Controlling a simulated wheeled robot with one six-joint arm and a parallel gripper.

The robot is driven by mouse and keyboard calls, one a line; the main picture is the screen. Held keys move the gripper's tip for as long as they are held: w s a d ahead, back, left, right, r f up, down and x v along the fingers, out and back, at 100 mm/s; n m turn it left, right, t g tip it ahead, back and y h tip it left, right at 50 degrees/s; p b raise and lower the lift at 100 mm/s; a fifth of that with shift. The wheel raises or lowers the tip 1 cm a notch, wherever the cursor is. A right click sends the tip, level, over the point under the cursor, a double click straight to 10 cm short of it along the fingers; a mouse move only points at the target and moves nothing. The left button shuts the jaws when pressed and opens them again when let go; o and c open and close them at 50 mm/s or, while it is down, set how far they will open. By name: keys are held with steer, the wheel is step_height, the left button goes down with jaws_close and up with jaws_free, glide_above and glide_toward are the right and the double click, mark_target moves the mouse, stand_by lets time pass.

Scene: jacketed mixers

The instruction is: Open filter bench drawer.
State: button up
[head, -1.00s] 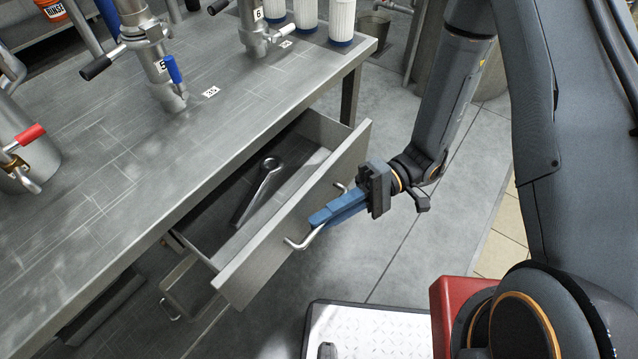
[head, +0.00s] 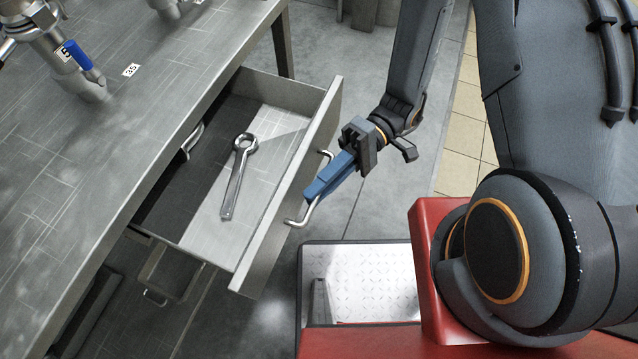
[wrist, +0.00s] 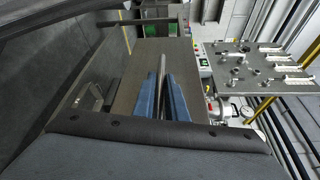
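The filter bench drawer (head: 262,262) is pulled well out from under the steel bench (head: 150,105). A ring-ended wrench (head: 236,180) and, farther back, part of a metal handle-like item (head: 193,140) lie inside it. My gripper (head: 312,197) is at the bar handle (head: 297,222) on the drawer front, its blue fingers closed around the bar's middle. In the wrist view the two blue fingers (wrist: 162,98) stand on either side of the thin bar, in front of the drawer's front panel (wrist: 120,75).
A second pull-out or bin (head: 165,272) sits lower, left of the drawer. My red base and a metal tread plate (head: 365,285) are right of and below the drawer front. Valve fittings (head: 75,70) stand on the bench top. Floor behind the drawer is clear.

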steer(key=o, duration=0.3)
steer(key=shift+w, duration=0.1)
steer(key=b+v, duration=0.1)
steer(key=v, duration=0.6)
steer(key=shift+w+d, duration=0.2)
steer(key=shift+d, duration=0.1)
steer(key=shift+r, duration=0.1)
steer(key=w+d+r+m+t+h+p, duration=0.1)
steer(key=d+r+m+t+h+p, duration=0.1)
steer(key=d+r+t+h, duration=0.2)
steer(key=w+d+r+m+t+h+p, duration=0.2)
steer(key=d+r+t+h, duration=0.2)
steer(key=r, duration=0.4)
steer(key=w+d+r+m+t+h+p, duration=0.2)
steer(key=d+r+m+t+h+p, duration=0.1)
steer(key=d+r+t, duration=0.1)
steer(key=shift+w+d+r+h, duration=0.1)
steer(key=shift+d+r+h, duration=0.1)
steer(key=shift+d+r, duration=0.3)
steer(key=shift+d+r+h, duration=0.2)
steer(key=shift+d+r, duration=0.1)
steer(key=shift+r, duration=0.4)
